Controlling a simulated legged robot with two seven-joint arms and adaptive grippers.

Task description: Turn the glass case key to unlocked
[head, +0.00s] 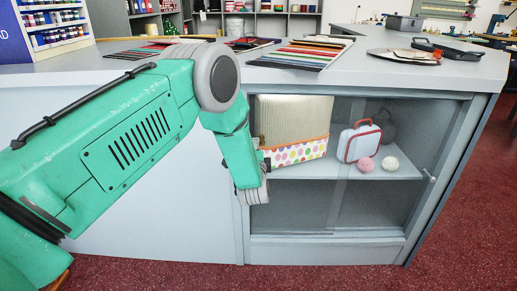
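The glass case (300,215) is built into the front of the grey counter, with sliding panes that overlap near its middle. A small pale key or lock piece (429,176) sticks out at the right side of the case; its turn position is too small to tell. My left arm reaches in from the left, and my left gripper (263,178) is in front of the case's left edge, far left of the key. Its fingers are mostly hidden behind the arm's end, so open or shut does not show. My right gripper is out of view.
Inside the case are a polka-dot box (298,153), a white case with red trim (359,142), a pink ball (365,164) and a white ball (390,163). Fabric swatches (300,54) and a dark tray (447,47) lie on the counter. The space before the key is clear.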

